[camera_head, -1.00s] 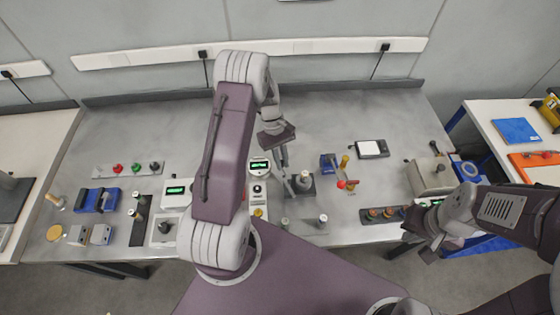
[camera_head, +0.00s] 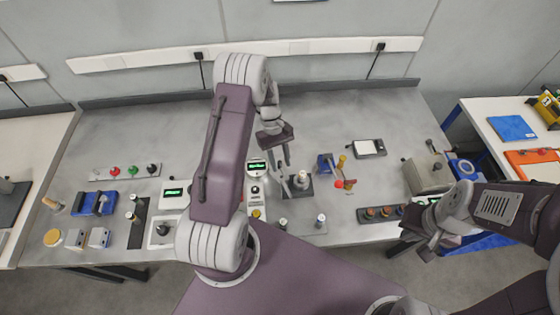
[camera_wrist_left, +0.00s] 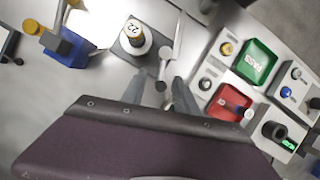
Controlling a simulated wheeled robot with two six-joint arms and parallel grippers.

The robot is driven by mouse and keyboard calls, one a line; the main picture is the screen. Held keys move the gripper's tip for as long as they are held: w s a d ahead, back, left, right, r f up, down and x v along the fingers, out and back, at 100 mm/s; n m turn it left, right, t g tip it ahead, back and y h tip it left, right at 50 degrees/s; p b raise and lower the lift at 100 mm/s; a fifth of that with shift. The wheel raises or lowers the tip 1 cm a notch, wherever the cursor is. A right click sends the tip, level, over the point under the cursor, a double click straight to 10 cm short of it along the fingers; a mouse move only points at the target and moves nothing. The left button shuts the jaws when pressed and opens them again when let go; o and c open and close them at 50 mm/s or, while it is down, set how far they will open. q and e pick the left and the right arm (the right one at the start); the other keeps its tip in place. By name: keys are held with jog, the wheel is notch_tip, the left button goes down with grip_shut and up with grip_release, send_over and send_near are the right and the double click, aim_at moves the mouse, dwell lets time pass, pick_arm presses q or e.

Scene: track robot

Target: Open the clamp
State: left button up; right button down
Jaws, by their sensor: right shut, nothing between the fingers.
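A dark plate (camera_head: 301,193) in the middle of the bench carries a pale cylinder and a thin grey lever (camera_head: 285,187); this looks like the clamp. My left gripper (camera_head: 280,156) is just behind and above the lever in the head view. Its fingers (camera_wrist_left: 160,96) are apart, with the lever's near end showing between them; contact cannot be told. My right gripper (camera_head: 428,247) is shut and empty at the bench's front right.
Panels with buttons and displays (camera_head: 175,194) lie to the left. A grey vice-like machine (camera_head: 428,173) stands at right. The back of the bench is clear.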

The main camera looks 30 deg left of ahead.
pick_arm(q)
jog(key=shift+w+a+r, duration=0.15)
jog(key=shift+a+r, duration=0.05)
jog(key=shift+r, duration=0.15)
jog(key=b+v, duration=0.1)
jog(key=v, duration=0.7)
jog(key=shift+r, duration=0.15)
